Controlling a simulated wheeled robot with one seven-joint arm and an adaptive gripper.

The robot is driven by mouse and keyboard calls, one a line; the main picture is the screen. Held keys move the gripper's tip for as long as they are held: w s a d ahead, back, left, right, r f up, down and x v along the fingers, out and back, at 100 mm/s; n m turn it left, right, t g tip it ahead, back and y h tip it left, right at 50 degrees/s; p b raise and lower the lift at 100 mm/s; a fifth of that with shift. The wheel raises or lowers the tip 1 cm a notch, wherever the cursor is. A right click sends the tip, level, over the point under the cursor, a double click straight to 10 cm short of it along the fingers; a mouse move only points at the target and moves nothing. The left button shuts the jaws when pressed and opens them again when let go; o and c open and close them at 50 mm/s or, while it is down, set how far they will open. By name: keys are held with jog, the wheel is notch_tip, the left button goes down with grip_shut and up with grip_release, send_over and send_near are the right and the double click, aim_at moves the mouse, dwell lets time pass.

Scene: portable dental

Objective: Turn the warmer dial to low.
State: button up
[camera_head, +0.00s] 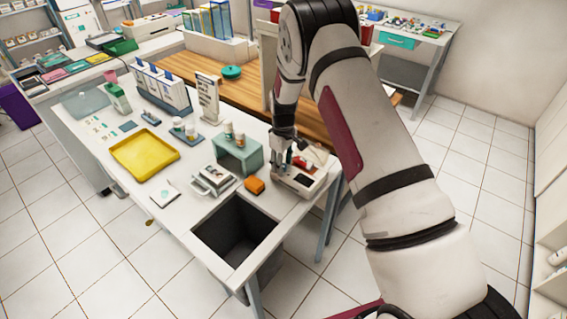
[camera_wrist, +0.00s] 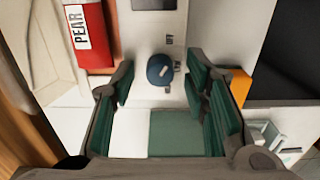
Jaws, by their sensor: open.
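The warmer (camera_head: 290,184) is a pale box near the right end of the white table. Its dial (camera_wrist: 160,70) is a round dark blue knob with a short white pointer mark, seen from above in the wrist view. My gripper (camera_wrist: 163,88) is open, with green pads on the left and right of the dial and a gap on each side. In the head view, my gripper (camera_head: 284,148) points down over the warmer, and the dial is hard to make out there.
A red packet marked PEAR (camera_wrist: 91,35) lies left of the dial. A dark square opening (camera_head: 233,234) lies in front. A yellow tray (camera_head: 145,155) is farther left.

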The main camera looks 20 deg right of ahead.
grip_shut()
jog(key=shift+m, duration=0.4)
jog(key=m+b, duration=0.3)
jog(key=m, duration=0.2)
jog(key=shift+w+f, duration=0.1)
jog(key=m+b, duration=0.2)
jog(key=m, duration=0.3)
jog(key=shift+m, duration=0.4)
jog(key=shift+b, duration=0.3)
